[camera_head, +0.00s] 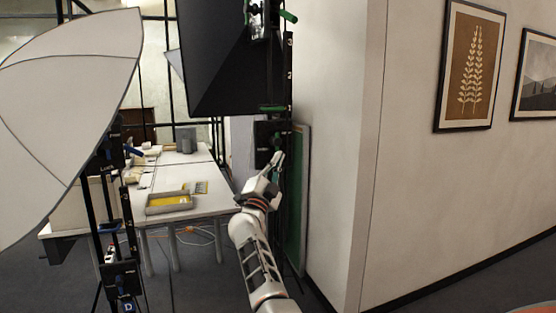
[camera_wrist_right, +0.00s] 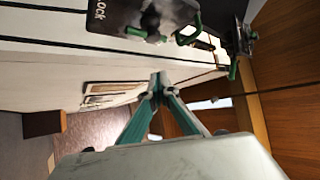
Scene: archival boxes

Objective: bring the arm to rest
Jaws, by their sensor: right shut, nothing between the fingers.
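My right arm rises from the bottom of the head view, and its gripper (camera_head: 277,160) points up in front of a black stand. In the right wrist view the gripper's two green fingers (camera_wrist_right: 158,88) meet at their tips, with nothing between them. My left gripper is not in the head view.
A black softbox (camera_head: 225,60) on a stand (camera_head: 289,95) is close behind my right gripper. A white umbrella (camera_head: 65,100) is at left. A white table (camera_head: 205,203) holds a grey tray (camera_head: 169,206). A wall corner (camera_head: 360,150) and framed pictures (camera_head: 469,70) are right.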

